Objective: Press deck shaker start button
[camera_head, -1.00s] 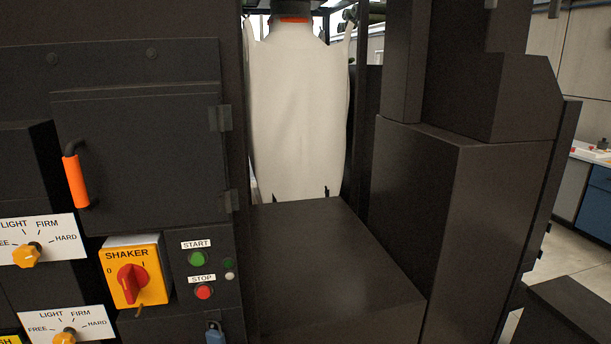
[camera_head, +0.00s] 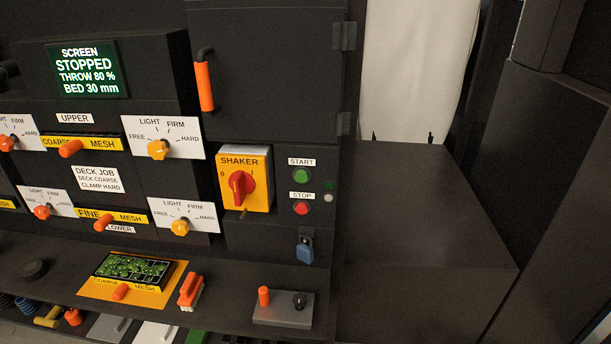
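The green start button (camera_head: 301,176) sits under a white START label, to the right of the yellow shaker switch box (camera_head: 257,180) with its red rotary knob (camera_head: 241,187). The red stop button (camera_head: 301,208) is just below it. Two small round lamps (camera_head: 328,191), one dark green and one pale, sit to the right of the buttons. A display (camera_head: 85,70) at upper left reads SCREEN STOPPED, THROW 80 %, BED 30 mm. Neither of my grippers shows.
A blue padlock (camera_head: 305,250) hangs below the buttons. A shelf (camera_head: 225,290) below the panel holds a mesh tray (camera_head: 132,270), a brush (camera_head: 190,291) and a grey block (camera_head: 283,308). A dark box-like housing (camera_head: 430,235) juts out at right. A white bag (camera_head: 412,70) hangs behind it.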

